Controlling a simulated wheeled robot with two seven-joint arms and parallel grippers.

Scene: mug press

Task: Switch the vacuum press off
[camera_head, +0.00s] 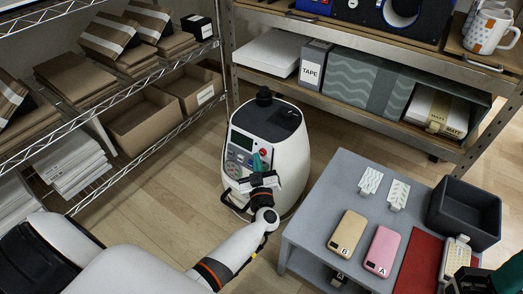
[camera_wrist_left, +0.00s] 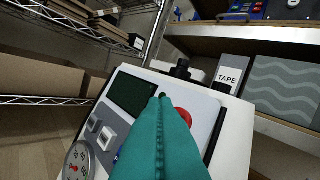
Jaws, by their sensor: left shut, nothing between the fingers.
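The vacuum press, a rounded white machine with a black top (camera_head: 285,119), stands on the floor in the middle of the head view. Its sloped grey panel carries a dark screen (camera_wrist_left: 132,93), a red button (camera_wrist_left: 185,116), two pale square buttons and a round gauge (camera_wrist_left: 78,160). My left gripper (camera_head: 258,160) is at the panel, its teal fingers shut and empty. In the left wrist view the fingertips (camera_wrist_left: 162,97) lie over the panel between screen and red button, partly covering that button; contact is unclear. My right gripper (camera_head: 490,280) is cut off at the lower right corner.
Wire shelves with cardboard boxes (camera_head: 143,123) stand on the left. A wooden shelf behind holds a TAPE box (camera_head: 313,65) and a patterned mug (camera_head: 488,30). A grey table (camera_head: 315,219) on the right carries phone cases and a dark bin (camera_head: 463,211). Floor shows around the machine.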

